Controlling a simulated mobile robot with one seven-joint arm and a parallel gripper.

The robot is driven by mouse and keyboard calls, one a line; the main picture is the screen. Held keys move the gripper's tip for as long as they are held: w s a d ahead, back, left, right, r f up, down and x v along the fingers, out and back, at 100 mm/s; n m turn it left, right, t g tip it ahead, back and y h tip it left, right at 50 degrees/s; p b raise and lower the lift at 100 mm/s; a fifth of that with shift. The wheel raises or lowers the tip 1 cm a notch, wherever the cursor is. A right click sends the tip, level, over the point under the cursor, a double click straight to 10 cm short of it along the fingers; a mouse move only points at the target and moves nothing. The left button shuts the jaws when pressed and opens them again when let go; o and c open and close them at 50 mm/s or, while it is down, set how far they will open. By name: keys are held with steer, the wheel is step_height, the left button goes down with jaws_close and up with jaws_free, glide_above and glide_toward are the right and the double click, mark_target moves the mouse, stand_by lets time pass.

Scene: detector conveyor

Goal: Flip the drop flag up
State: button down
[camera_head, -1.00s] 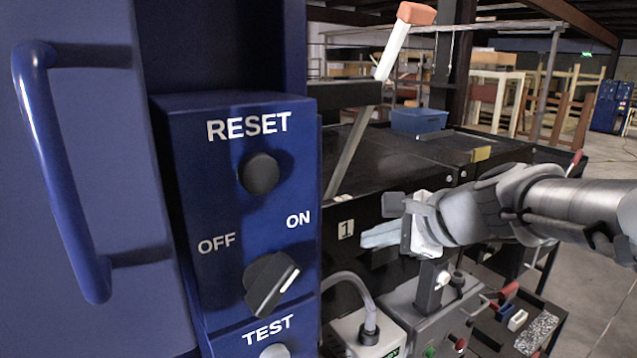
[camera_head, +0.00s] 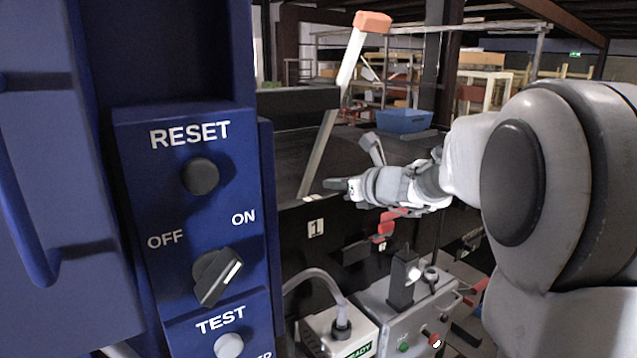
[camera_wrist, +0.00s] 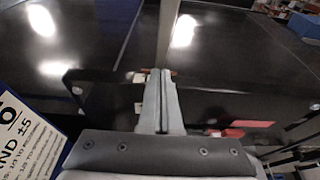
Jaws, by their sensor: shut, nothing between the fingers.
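A tall bar with a grey stem, a white upper part and an orange tip (camera_head: 371,22) looks like the drop flag. It stands up from the black conveyor, leaning right. My gripper (camera_head: 330,184) is shut and empty, pointing left, close to the right of the foot of the stem. In the wrist view the shut fingers (camera_wrist: 159,85) point at the lower end of the grey stem (camera_wrist: 168,32). I cannot tell whether they touch it.
A blue panel (camera_head: 185,225) with RESET, OFF/ON and TEST controls stands close at the left. A label "1" (camera_head: 315,228) and a red piece (camera_head: 386,222) sit on the conveyor's black side. A grey control box (camera_head: 405,310) stands below. A blue bin (camera_head: 404,121) is behind.

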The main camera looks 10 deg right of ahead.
mark_target(308, 182)
steer(key=x, duration=0.7)
steer(key=shift+p, duration=0.4)
steer(key=shift+a+b, duration=0.1)
steer(key=shift+b, duration=0.3)
